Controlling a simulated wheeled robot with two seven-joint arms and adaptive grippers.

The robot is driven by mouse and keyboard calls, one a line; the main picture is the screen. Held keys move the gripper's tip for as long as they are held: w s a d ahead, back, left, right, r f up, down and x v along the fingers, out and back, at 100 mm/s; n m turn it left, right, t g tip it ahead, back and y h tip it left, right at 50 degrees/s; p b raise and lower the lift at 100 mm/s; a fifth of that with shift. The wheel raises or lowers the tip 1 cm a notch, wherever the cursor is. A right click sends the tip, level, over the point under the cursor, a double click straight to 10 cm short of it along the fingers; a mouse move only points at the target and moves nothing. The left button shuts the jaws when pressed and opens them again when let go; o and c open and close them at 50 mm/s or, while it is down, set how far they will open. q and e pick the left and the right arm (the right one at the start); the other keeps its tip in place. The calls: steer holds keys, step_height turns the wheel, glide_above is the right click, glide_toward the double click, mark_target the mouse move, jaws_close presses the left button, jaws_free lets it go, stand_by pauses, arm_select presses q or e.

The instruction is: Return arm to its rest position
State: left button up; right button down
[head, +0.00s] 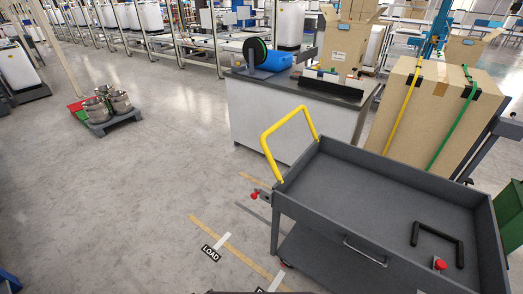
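Neither of my grippers and neither of my arms can be made out in the head view. A grey cart (375,187) with a shallow tray top stands at the lower right. A yellow handle (268,151) rises at its left end. A black U-shaped bar (437,233) and a red button (439,264) are at the tray's near right part. The rest of the tray is bare.
A white counter (270,118) with a dark top stands behind the cart, with a blue item (268,60) and a cardboard box (343,45) on it. A large strapped carton (437,118) stands at right. Metal pots (97,108) sit on a low dolly.

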arm_select(q)
steer(key=s+a+f+m+g+y+p, duration=0.1)
steer(key=s+a+f+m+p, duration=0.1)
steer(key=s, duration=0.8)
steer(key=s+a+f+m+g+y+p, duration=0.1)
steer(key=s+a+m+g+p, duration=0.1)
steer(key=s, duration=0.7)
steer(key=s+a+f+m+g+y+p, duration=0.1)
steer(key=s+a+p, duration=0.3)
steer(key=s, duration=0.6)
steer(key=shift+s+f+m+g, duration=0.3)
steer(key=shift+f+m+g, duration=0.3)
steer(key=shift+f+m, duration=0.3)
arm_select(e)
steer(key=s+d+f, duration=0.2)
steer(key=s+d, duration=0.2)
steer(key=s, duration=0.3)
steer(key=s+d+f+h, duration=0.1)
steer(key=s+d, duration=0.3)
steer(key=s, duration=0.4)
steer(key=shift+s+d+f+g, duration=0.25)
steer(key=shift+d+f+g, duration=0.15)
steer(key=shift+f, duration=0.25)
arm_select(q)
steer(key=shift+w, duration=0.1)
steer(key=shift+w+d, duration=0.1)
steer(key=shift+w, duration=0.05)
